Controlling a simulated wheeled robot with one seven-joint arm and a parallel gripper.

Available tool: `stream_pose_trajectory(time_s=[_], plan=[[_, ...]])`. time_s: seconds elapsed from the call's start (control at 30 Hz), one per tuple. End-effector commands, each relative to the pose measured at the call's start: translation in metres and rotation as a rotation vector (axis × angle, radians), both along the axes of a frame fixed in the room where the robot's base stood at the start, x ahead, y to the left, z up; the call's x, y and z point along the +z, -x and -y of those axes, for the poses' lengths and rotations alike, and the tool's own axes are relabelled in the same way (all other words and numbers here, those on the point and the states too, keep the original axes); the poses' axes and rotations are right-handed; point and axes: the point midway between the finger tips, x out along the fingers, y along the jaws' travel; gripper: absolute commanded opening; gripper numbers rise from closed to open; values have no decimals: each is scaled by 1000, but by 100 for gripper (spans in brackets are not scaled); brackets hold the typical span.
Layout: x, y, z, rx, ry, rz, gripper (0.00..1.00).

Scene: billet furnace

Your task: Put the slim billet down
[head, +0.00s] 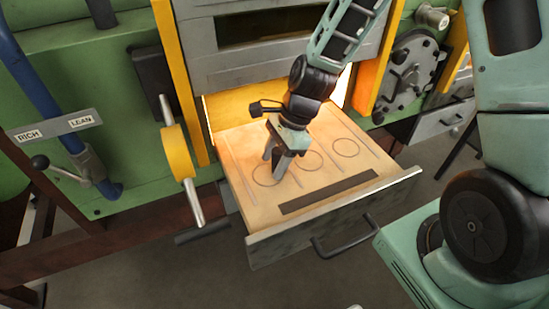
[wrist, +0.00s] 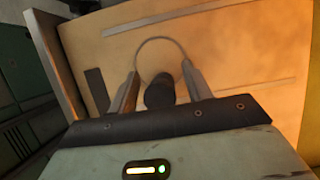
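My gripper (head: 273,169) is lowered over the left circle on the pulled-out furnace drawer (head: 345,172). The slim billet (wrist: 160,92) shows in the wrist view as a short dark cylinder between the two fingers of my gripper (wrist: 160,68). The fingers are apart, with a visible gap on each side of it. It lies within the outline of a drawn circle (wrist: 160,38). It seems to stand on the drawer floor, though its lower end is hard to make out. In the head view the fingers hide the billet.
The middle circle (head: 311,160) and right circle (head: 345,147) are empty. A dark strip (head: 328,193) and front handle (head: 346,238) lie nearer. The furnace opening glows behind. A yellow lever (head: 178,152) stands left of the drawer.

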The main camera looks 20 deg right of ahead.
Motion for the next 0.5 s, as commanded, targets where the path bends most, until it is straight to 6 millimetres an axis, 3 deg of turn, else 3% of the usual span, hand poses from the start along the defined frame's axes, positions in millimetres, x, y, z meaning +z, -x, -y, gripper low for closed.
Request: stream_pose_trajectory(time_s=[0.27,0.5], plan=[[2,0,0,0,0,0,49],[23,-1,9,-2,2,5,49]])
